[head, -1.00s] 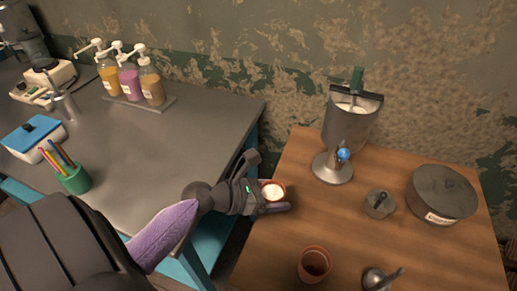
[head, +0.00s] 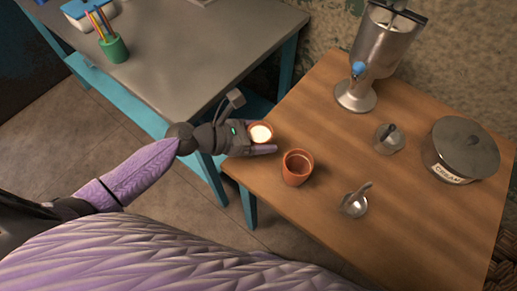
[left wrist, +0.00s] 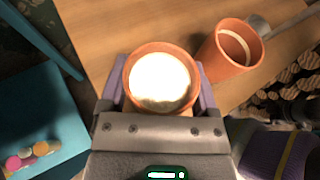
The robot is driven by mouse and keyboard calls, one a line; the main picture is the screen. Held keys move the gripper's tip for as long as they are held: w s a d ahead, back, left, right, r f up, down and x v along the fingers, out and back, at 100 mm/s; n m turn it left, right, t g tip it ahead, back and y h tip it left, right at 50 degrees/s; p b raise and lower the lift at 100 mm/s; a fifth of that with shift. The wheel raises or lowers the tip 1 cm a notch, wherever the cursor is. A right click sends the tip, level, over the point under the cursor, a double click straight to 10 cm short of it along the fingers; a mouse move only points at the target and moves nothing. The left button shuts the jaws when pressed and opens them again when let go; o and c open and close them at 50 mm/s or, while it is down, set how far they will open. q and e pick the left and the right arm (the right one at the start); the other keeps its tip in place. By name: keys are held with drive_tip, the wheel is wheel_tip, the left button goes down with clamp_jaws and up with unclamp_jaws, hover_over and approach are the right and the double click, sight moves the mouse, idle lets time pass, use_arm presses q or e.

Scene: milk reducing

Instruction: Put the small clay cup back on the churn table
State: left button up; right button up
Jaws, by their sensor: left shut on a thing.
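My left gripper (head: 258,143) is shut on a small clay cup (head: 260,133), which is orange-brown and filled with something white. It holds the cup over the left edge of the wooden churn table (head: 330,215). In the left wrist view the cup (left wrist: 160,82) sits upright between the two fingers. I cannot tell whether its base touches the table. A second clay cup (head: 297,168) stands on the table just right of the held one and looks empty. My right gripper is not in view.
A metal churn (head: 385,45) stands at the table's back. A grey workbench (head: 200,45) lies left.

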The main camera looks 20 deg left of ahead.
sight(260, 140)
use_arm(q)
wheel_tip(260, 140, down, 4)
drive_tip(key=shift+r+b, duration=0.2)
drive_tip(key=shift+b, duration=0.8)
drive_tip(key=shift+f, duration=0.2)
drive_tip(key=shift+r, duration=0.2)
drive_tip(key=shift+f, duration=0.15)
drive_tip(key=o, duration=1)
drive_tip(key=shift+o, duration=1)
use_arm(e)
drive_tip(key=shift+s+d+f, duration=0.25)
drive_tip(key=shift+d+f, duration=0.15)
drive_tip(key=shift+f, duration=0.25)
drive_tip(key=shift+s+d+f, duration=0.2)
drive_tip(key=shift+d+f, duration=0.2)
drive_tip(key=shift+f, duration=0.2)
